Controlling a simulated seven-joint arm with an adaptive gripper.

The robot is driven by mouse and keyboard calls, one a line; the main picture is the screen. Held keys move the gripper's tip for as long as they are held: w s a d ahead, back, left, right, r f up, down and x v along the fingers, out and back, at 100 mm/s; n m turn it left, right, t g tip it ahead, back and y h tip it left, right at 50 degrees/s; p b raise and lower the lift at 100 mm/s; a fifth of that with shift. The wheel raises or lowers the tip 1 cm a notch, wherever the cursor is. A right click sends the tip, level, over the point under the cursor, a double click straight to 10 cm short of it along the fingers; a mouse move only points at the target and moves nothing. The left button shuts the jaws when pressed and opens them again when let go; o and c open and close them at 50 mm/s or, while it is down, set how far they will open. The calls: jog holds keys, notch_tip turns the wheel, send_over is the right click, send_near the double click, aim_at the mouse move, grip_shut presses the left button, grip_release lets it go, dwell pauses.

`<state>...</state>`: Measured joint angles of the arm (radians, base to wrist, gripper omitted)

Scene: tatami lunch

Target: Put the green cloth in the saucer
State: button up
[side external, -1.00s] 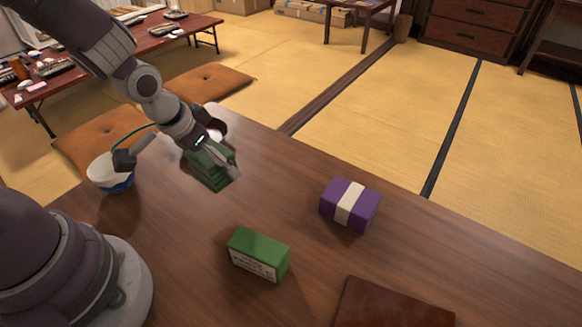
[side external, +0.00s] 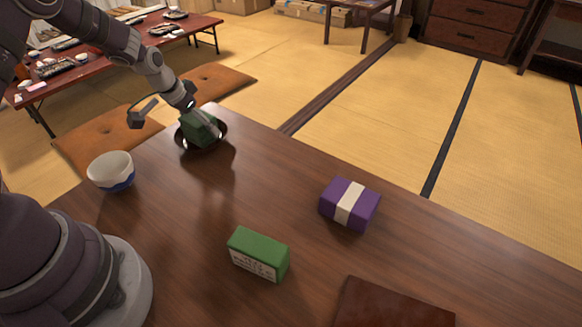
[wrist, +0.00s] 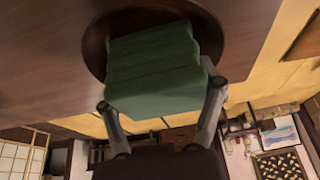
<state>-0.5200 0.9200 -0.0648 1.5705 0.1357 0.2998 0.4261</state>
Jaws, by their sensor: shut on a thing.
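The folded green cloth (side external: 197,126) is at the far left end of the table, over the dark round saucer (side external: 221,138). My gripper (side external: 200,122) is shut on the cloth. In the wrist view the cloth (wrist: 155,75) lies between the two fingertips (wrist: 160,95), and the saucer's dark rim (wrist: 95,42) shows around its far side. The cloth appears within the saucer's outline. I cannot tell whether its underside touches the saucer.
A white and blue bowl (side external: 111,171) stands at the table's left edge. A green box with a label (side external: 258,254), a purple box with a white band (side external: 349,204) and a brown flat item (side external: 392,304) are nearer. The wooden table (side external: 240,195) between them is clear.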

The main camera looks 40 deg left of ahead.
jog(key=shift+f, duration=0.15)
jog(key=o, duration=1)
jog(key=shift+o, duration=0.2)
jog(key=v, duration=1.2)
jog(key=s+d+r+t, duration=0.1)
jog(key=s+d+r, duration=0.7)
jog(key=s+d, duration=0.4)
jog(key=shift+s+d, duration=0.35)
jog(key=shift+d, duration=0.15)
jog(key=shift+r, duration=0.1)
